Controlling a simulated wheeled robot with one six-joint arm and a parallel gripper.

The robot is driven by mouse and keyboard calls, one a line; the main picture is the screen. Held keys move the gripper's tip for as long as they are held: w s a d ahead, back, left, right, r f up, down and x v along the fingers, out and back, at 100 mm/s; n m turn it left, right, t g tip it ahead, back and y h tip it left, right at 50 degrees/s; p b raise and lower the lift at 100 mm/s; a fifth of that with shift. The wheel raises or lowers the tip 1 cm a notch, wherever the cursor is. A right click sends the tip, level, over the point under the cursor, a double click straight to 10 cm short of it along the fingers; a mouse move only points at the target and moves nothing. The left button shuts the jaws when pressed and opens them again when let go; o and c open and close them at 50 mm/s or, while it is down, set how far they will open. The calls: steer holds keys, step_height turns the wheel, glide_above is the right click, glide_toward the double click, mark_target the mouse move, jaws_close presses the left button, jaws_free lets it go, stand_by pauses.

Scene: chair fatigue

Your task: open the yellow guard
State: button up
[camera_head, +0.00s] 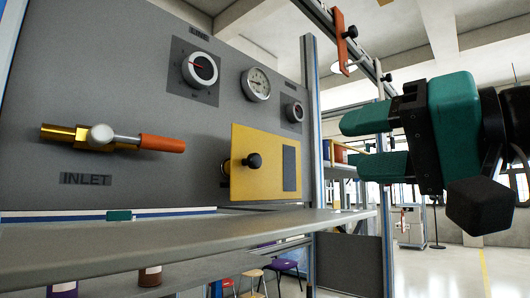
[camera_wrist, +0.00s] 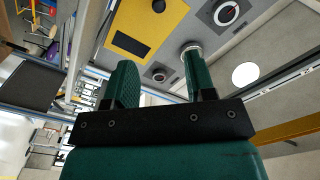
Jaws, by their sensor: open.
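The yellow guard (camera_head: 265,165) is a flat yellow plate on the grey panel, with a black knob (camera_head: 253,161) near its left side and a dark strip on its right. It lies flat against the panel. In the wrist view the yellow guard (camera_wrist: 138,40) is at the top left, its knob (camera_wrist: 158,6) at the top edge. My gripper (camera_head: 345,144) is at the right of the head view, its green fingers pointing left, apart from the guard and empty. In the wrist view my gripper (camera_wrist: 158,75) shows its two fingers spread apart.
The grey panel (camera_head: 110,40) also carries a brass inlet valve with an orange handle (camera_head: 162,143) and several dials (camera_head: 257,84). A grey shelf (camera_head: 170,240) juts out below. An orange hook (camera_head: 343,42) hangs from the rail above my gripper.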

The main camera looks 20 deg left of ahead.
mark_target(258, 160)
steer(key=p+x, duration=0.5)
steer(key=x, duration=0.9)
steer(key=shift+d+r+p, duration=0.1)
steer(key=shift+r+p, duration=0.05)
steer(key=shift+p, duration=0.15)
steer(key=shift+w+a, duration=0.2)
steer(key=shift+a, duration=0.3)
jaws_close()
